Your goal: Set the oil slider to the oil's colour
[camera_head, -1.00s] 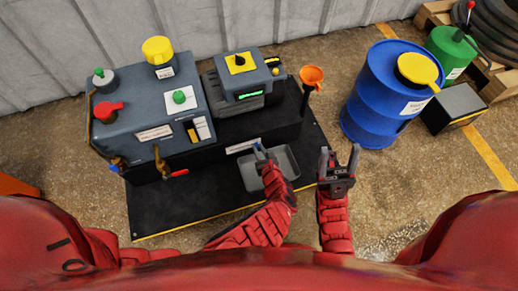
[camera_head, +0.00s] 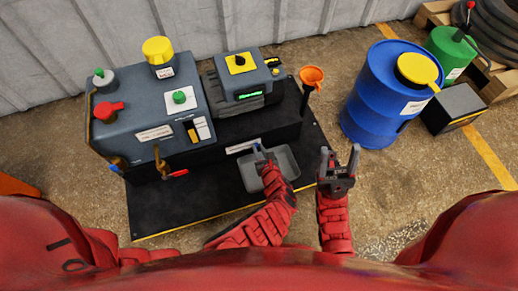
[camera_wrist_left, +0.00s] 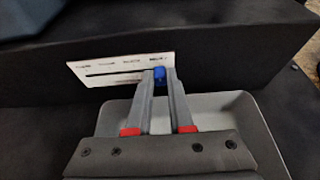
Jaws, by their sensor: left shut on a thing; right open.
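The oil slider is a white labelled plate (camera_wrist_left: 105,70) with a dark horizontal slot, on the dark front face of the machine's lower block. Its blue knob (camera_wrist_left: 160,77) is at the right end of the slot in the left wrist view. My left gripper (camera_head: 259,153) is shut on the blue knob, one finger on each side. Small labels run along the plate above the slot, too small to read. In the head view the plate (camera_head: 240,147) is partly hidden by my gripper. My right gripper (camera_head: 339,165) is open and empty, right of the tray.
A grey tray (camera_head: 291,160) lies below the slider, under my left gripper. The grey machine (camera_head: 130,100) has red, green and yellow knobs. An orange funnel (camera_head: 312,76), a blue drum (camera_head: 375,110) and a green can (camera_head: 450,50) stand to the right.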

